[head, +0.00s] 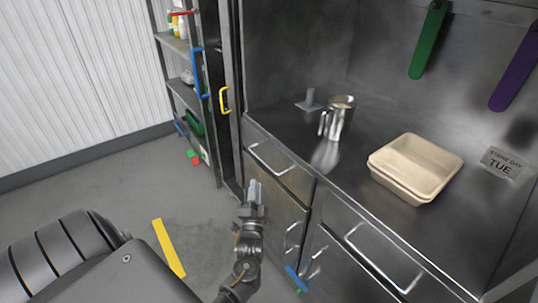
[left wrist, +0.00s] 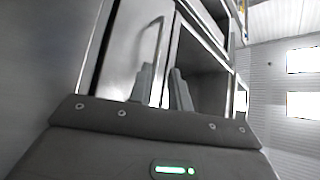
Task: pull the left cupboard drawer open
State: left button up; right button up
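The left cupboard drawer (head: 295,182) is a steel front under the left end of the counter, and it looks shut. Its bar handle (head: 272,168) runs across the front. My left gripper (head: 253,190) is in front of the cupboard, just below and left of that handle, and looks apart from it. In the left wrist view its two grey fingers (left wrist: 163,88) stand apart with nothing clearly between them. A curved bar handle (left wrist: 158,32) shows beyond the fingers on a steel front. My right gripper is out of view.
A second drawer with a bar handle (head: 380,262) is to the right. On the counter stand a steel jug (head: 337,118) and stacked beige trays (head: 412,172). A shelf rack (head: 182,95) is at the back left. The floor (head: 120,185) is open, with a yellow strip (head: 168,248).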

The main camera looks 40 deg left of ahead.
pick_arm(q)
jog(key=x, duration=0.3)
jog(key=p+x, duration=0.1)
jog(key=x, duration=0.6)
jog(key=shift+w+d+f, duration=0.2)
jog(key=shift+w+d, duration=0.05)
jog(key=shift+w, duration=0.25)
jog(key=shift+c, duration=0.4)
grip_shut()
